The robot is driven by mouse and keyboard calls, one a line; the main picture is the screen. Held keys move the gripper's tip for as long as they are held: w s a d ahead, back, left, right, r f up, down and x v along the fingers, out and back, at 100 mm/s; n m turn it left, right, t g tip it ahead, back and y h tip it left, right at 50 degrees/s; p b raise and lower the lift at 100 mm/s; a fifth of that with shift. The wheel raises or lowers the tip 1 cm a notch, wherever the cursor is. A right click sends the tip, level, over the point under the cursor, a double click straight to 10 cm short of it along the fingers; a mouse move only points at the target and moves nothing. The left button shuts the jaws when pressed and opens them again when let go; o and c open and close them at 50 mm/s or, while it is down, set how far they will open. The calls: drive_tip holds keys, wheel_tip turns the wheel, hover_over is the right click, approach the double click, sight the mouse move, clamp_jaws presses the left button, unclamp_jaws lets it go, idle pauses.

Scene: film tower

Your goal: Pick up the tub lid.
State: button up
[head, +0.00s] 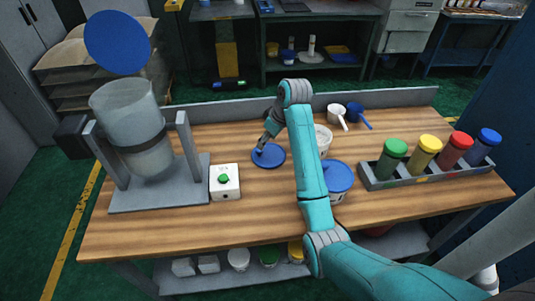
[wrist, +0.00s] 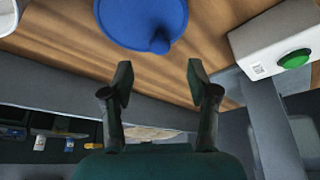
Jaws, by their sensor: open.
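A round blue tub lid (head: 268,158) lies flat on the wooden bench, between the white button box and the tubs. In the wrist view the blue lid (wrist: 135,18) is at the top, cut by the frame edge, with a small raised knob or tab near its lower edge. My gripper (head: 263,146) is above or at the lid's far left side in the head view; contact cannot be told. In the wrist view my gripper (wrist: 158,78) has its fingers apart with nothing between them. An open white tub (head: 322,138) stands right of the lid, partly behind my arm.
A blue-lidded tub (head: 340,178) stands close to my arm. A white box with a green button (head: 225,182) and a mixer stand (head: 160,198) are at left. Colour-capped bottles fill a grey rack (head: 435,178) at right. Two scoops (head: 337,113) lie behind. The front bench strip is clear.

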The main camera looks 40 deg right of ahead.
sight(269, 152)
drive_tip(key=shift+x, duration=4.25)
drive_tip(key=shift+w+r, duration=0.1)
drive_tip(key=shift+w, duration=0.05)
drive_tip(key=c, duration=0.9)
